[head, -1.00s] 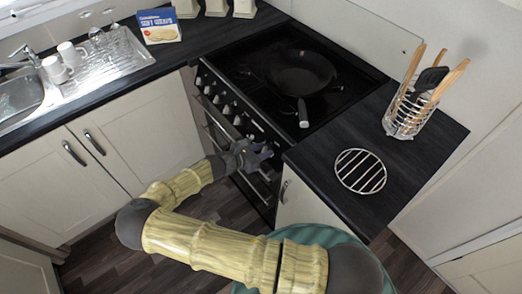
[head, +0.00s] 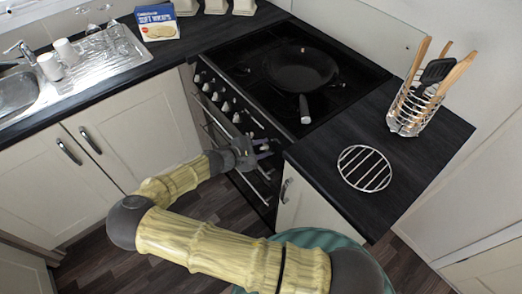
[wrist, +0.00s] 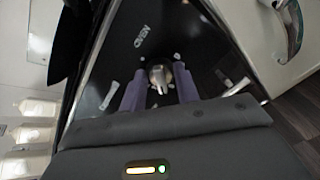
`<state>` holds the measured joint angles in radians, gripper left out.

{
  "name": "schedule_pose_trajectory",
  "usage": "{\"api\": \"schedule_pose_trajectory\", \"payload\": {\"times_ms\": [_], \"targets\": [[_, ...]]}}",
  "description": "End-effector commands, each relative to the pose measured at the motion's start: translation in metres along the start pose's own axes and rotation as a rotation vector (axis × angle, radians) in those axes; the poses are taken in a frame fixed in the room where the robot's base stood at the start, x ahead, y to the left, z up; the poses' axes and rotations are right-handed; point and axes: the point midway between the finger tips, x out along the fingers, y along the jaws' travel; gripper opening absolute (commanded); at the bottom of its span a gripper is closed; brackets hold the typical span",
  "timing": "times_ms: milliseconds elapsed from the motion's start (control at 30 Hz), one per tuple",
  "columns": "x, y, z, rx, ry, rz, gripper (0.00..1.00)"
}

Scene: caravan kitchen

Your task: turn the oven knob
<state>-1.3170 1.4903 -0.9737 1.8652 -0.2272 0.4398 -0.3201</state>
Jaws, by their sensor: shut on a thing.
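The oven (head: 236,135) is a black cooker with a row of silver knobs along its front edge. In the head view my gripper (head: 266,149) reaches the right end of the front panel. There the gripper mostly hides the held knob. Its turn angle is hard to judge.
A black pan (head: 300,68) sits on the hob, its handle pointing to the front. A round wire rack (head: 364,168) and a utensil holder (head: 409,112) stand on the right worktop. The oven handle bar (head: 217,122) runs below the knobs. Dark floor is open in front.

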Motion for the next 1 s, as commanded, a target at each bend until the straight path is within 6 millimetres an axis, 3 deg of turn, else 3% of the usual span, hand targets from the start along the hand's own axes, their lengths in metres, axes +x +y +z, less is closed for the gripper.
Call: {"api": "schedule_pose_trajectory", "payload": {"times_ms": [1000], "targets": [[0.0028,-0.0074,-0.0018,0.962,-0.010,-0.047,0.08]]}}
